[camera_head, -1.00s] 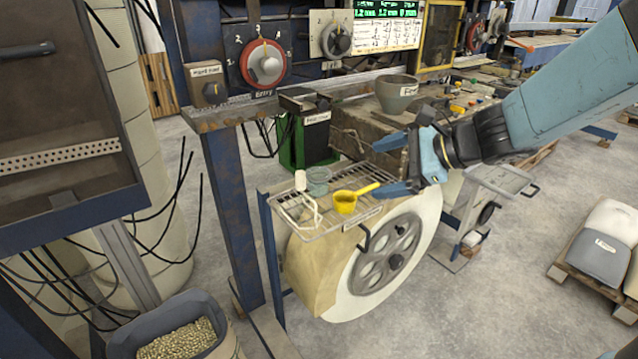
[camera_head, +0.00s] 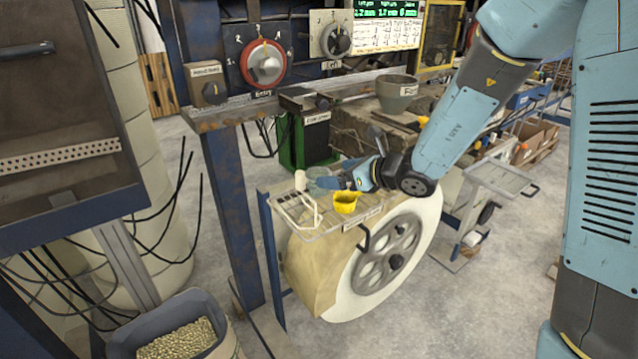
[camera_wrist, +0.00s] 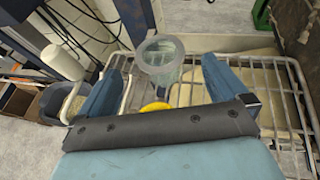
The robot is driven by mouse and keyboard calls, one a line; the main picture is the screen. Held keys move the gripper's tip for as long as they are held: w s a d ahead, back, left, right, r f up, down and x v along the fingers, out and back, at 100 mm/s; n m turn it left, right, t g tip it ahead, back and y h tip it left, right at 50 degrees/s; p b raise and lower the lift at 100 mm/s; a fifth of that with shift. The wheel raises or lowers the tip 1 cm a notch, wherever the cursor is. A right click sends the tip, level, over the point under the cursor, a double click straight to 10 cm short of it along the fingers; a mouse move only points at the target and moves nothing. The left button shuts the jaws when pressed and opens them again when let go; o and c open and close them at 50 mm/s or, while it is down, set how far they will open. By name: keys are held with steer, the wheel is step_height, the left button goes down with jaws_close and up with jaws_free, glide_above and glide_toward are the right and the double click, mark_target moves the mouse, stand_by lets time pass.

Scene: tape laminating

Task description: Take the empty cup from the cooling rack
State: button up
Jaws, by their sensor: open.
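The empty cup is clear, greenish and round-rimmed. In the wrist view the cup (camera_wrist: 160,58) stands upright on the wire cooling rack (camera_wrist: 290,98), between the tips of my gripper's blue fingers (camera_wrist: 164,72). The fingers are spread, with a gap visible on each side of the cup. In the head view my gripper (camera_head: 328,183) is low over the rack (camera_head: 296,208) and partly hides the cup (camera_head: 317,173). I cannot tell there whether a finger touches it.
A yellow ladle (camera_head: 345,203) lies on the rack close to my gripper; its handle is hidden. A grey bowl (camera_head: 397,93) stands on the bench behind.

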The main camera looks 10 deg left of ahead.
mark_target(312, 174)
steer(key=shift+x, duration=3.55)
steer(key=c, duration=1.1)
